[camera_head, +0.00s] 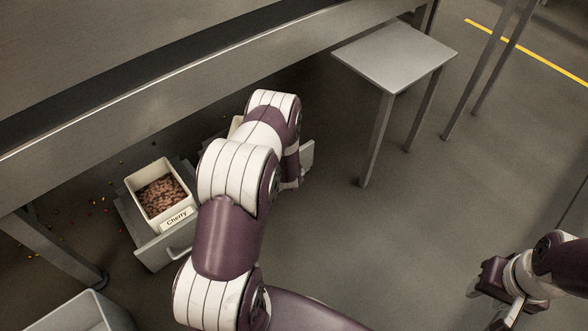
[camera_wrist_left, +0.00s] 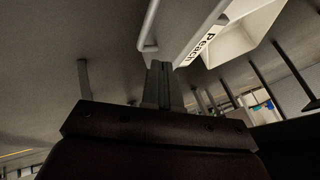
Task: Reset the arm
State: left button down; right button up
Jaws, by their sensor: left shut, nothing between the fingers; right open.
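My left arm (camera_head: 235,185) reaches up the middle of the head view toward the drawers under the long metal table; its gripper is hidden there behind the arm. In the left wrist view the left gripper (camera_wrist_left: 162,84) is shut and empty, with its fingertips close to a drawer handle (camera_wrist_left: 150,30); I cannot tell whether they touch. A white bin labelled "Peach" (camera_wrist_left: 232,40) sits beyond that handle. My right gripper (camera_head: 492,292) is at the lower right of the head view, open and empty, away from the drawers.
An open drawer (camera_head: 150,249) holds a white "Cherry" bin (camera_head: 146,172) of brown-red candies. Small candies are scattered on the floor. The long metal table (camera_head: 200,95) overhangs the drawers. A small grey table (camera_head: 395,52) stands behind. The floor at centre right is clear.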

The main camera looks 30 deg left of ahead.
pick_arm(q)
jog(key=s+d+r+n+g+h+p, duration=0.1)
jog(key=s+d+n+g+h, duration=0.15)
jog(key=s+d, duration=0.4)
jog(key=s+d+r+g+p, duration=0.1)
jog(key=s+d+r+p, duration=0.3)
jog(key=r, duration=0.6)
jog(key=s+d+r+g+h, duration=0.1)
jog(key=s+d+r, duration=0.2)
jog(key=s+r, duration=0.6)
jog(key=s+d+r+g+p, duration=0.1)
jog(key=s+d+r+g, duration=0.15)
jog(key=r, duration=0.95)
notch_tip(320, 180, up, 41)
jog(key=w+d+t+p, duration=0.1)
jog(key=t+p, duration=0.1)
jog(key=p, duration=3.6)
jog(key=shift+d+p, duration=0.2)
jog(key=shift+p, duration=0.2)
pick_arm(e)
notch_tip(320, 180, up, 46)
jog(key=shift+f, duration=0.15)
jog(key=shift+d, duration=0.1)
